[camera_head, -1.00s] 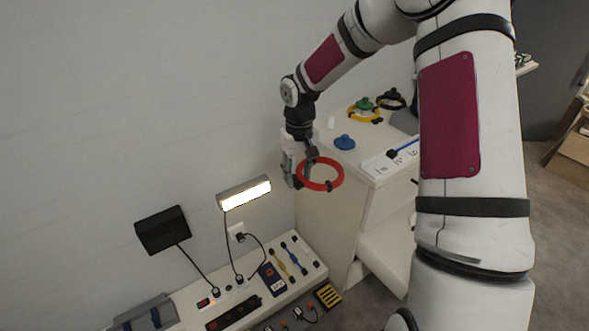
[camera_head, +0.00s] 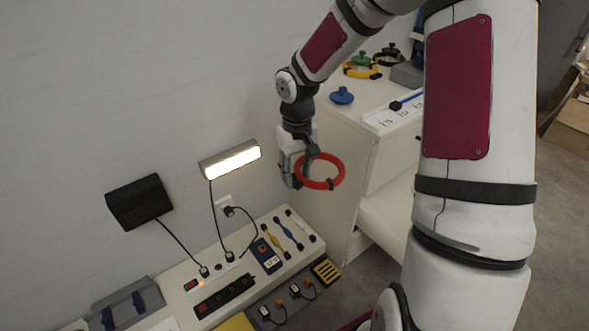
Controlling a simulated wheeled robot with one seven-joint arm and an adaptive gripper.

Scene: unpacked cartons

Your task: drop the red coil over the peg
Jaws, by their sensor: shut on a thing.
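The red coil (camera_head: 342,168) is a ring with a small dark piece on its lower rim. My gripper (camera_head: 305,174) is shut on its left side and holds it in the air in front of the white cabinet. A blue peg-like piece with a round base (camera_head: 341,96) stands on the cabinet top, above and right of the coil in the picture. A green one (camera_head: 362,59) stands farther back with a yellow coil (camera_head: 361,72) around or beside it. I cannot tell which is the task's peg.
The white cabinet (camera_head: 340,190) has a labelled white strip (camera_head: 388,118) and a blue-handled tool on top. A wall is behind.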

